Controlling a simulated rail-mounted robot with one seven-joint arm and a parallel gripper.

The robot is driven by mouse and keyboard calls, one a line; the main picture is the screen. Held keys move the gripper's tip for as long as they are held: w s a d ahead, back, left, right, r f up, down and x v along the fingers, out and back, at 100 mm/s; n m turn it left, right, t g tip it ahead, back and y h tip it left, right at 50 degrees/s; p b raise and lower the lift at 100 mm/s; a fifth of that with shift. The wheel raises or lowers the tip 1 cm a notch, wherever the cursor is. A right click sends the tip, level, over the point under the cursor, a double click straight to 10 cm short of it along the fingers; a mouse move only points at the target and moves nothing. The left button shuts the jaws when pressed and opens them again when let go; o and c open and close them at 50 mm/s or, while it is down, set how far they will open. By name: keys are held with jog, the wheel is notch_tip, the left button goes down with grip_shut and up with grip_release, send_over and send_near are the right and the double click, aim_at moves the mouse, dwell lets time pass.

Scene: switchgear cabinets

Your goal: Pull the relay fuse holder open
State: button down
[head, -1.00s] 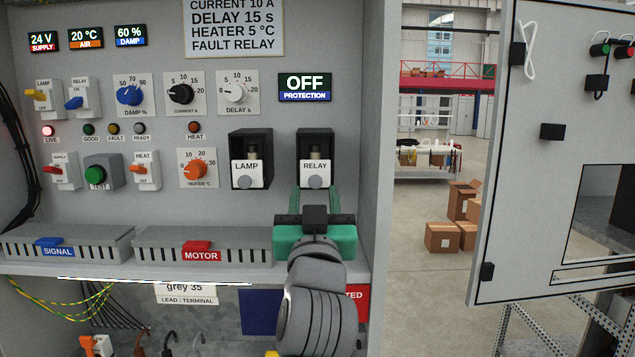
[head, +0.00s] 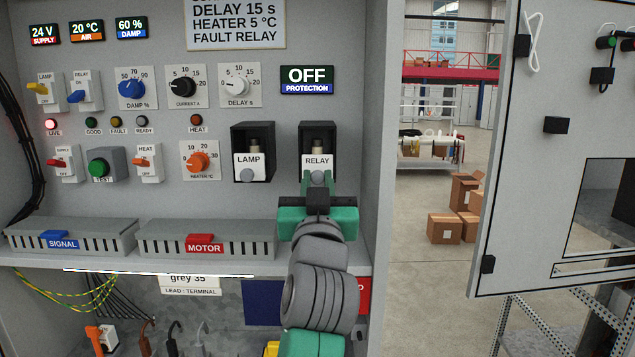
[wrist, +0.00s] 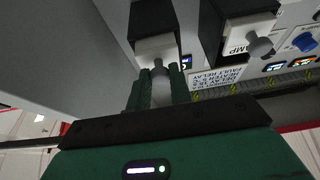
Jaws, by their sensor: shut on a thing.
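The relay fuse holder (head: 317,161) has a white RELAY label plate in a black housing on the cabinet panel. It sits in its housing much like the LAMP holder beside it. My gripper (head: 318,180) is below and in front of it, its fingers on the grey round knob under the label. In the wrist view my gripper (wrist: 161,90) has its two green fingers on either side of the pale knob (wrist: 159,70), shut on it. The holder's white plate (wrist: 156,47) shows just beyond the fingertips. The fingers partly hide the knob in the head view.
The LAMP fuse holder (head: 249,162) stands close on the left, also in the wrist view (wrist: 246,35). The cabinet's side wall (head: 376,150) is close on the right. A ledge with the MOTOR duct (head: 205,246) lies lower left. The open door (head: 530,200) is further right.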

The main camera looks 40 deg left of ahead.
jog(key=s+d, duration=0.5)
jog(key=s, duration=0.1)
jog(key=shift+d+b, duration=0.3)
jog(key=shift+b, duration=0.1)
jog(key=c, duration=1.3)
grip_release()
jog(key=shift+o, duration=0.2)
jog(key=b+v, duration=0.2)
jog(key=v, duration=0.6)
jog(key=shift+a, duration=0.1)
jog(key=s+d+r+m+t+h+p, duration=0.2)
jog(key=d+h, duration=0.3)
jog(key=d, duration=0.4)
jog(key=s+d+r+m+t+h+p, duration=0.3)
jog(key=d+h, duration=0.2)
jog(key=d, duration=0.4)
jog(key=s+d+r+m+t+h+p, duration=0.2)
jog(key=d+h, duration=0.3)
jog(key=d, duration=0.4)
jog(key=shift+s+d+r+m+t, duration=0.35)
jog(key=shift+r+m+t, duration=0.2)
jog(key=shift+m+t, duration=0.2)
